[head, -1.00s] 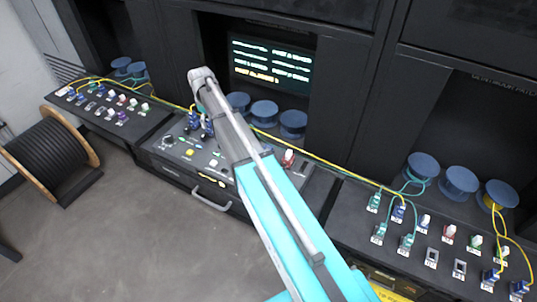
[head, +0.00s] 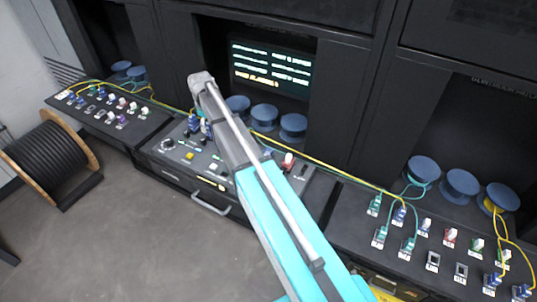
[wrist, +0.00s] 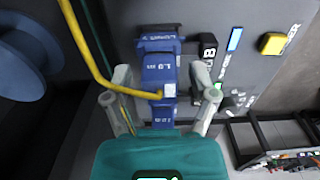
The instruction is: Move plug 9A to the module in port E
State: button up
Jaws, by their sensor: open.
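A blue plug (wrist: 160,75) with a yellow cable is in the middle of the wrist view, seated at the console. Its marking looks like "L.9" but is hard to read. My gripper (wrist: 163,80) is open, one finger on each side of the blue plug, with visible gaps. In the head view my arm hides the gripper, near blue plugs (head: 192,126) at the console's back left. Small labels there are unreadable, so I cannot tell which is plug 9A or which module is in port E.
The control console (head: 175,168) has buttons and a red-based white switch (head: 288,161). Connector panels stand left (head: 85,112) and right (head: 400,235), with several plugs. Blue spools (head: 264,115) and a lit screen (head: 270,66) are behind. Yellow cables cross the back. A cable reel (head: 48,160) stands on the floor.

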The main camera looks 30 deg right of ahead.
dwell(0.4)
grip_shut()
jog(key=shift+r, duration=0.25)
jog(key=shift+r+p, duration=0.35)
jog(key=shift+p, duration=0.25)
jog(key=shift+r, duration=0.25)
jog(key=shift+r+p, duration=2.05)
jog(key=shift+p, duration=0.25)
jog(key=shift+r, duration=0.15)
